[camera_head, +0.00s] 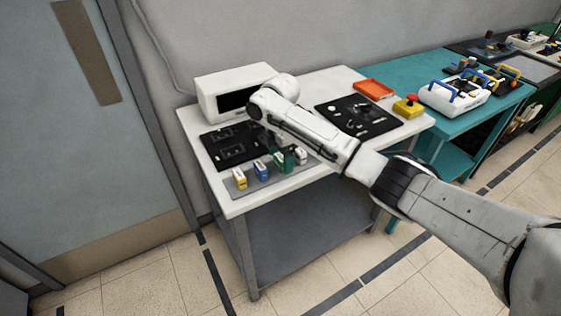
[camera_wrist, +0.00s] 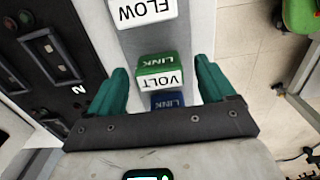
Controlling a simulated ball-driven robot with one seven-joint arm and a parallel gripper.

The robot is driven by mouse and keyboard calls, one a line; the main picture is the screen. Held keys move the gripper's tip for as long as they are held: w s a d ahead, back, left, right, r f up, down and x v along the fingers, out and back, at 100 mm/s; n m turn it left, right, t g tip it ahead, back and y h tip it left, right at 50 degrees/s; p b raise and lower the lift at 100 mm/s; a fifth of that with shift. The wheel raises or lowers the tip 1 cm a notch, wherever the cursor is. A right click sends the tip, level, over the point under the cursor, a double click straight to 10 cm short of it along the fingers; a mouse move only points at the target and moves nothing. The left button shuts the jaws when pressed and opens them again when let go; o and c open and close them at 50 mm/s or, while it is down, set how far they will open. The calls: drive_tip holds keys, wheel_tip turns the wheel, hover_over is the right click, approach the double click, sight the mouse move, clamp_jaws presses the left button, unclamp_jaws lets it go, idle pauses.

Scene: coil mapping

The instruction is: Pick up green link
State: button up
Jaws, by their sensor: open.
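The green link (camera_wrist: 158,62) shows in the wrist view as a small block with a green face marked LINK and a white face marked VOLT. It stands in a row on a grey strip. My gripper (camera_wrist: 162,68) is open, with one teal finger to the left of the green link and one to the right. Gaps show on both sides, so the fingers look apart from it. In the head view my gripper (camera_head: 286,157) is low over the row, and its teal fingers largely hide the green link there.
A blue link (camera_wrist: 168,101) and a white FLOW link (camera_wrist: 142,10) flank the green one. A yellow link (camera_head: 239,179) stands at the row's left end. A black panel (camera_head: 232,147) lies behind the row. A white box (camera_head: 222,95) and an orange tray (camera_head: 373,89) stand farther back.

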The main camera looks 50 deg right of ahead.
drive_tip(key=shift+c, duration=0.5)
drive_tip(key=c, duration=1)
drive_tip(key=shift+c, duration=0.2)
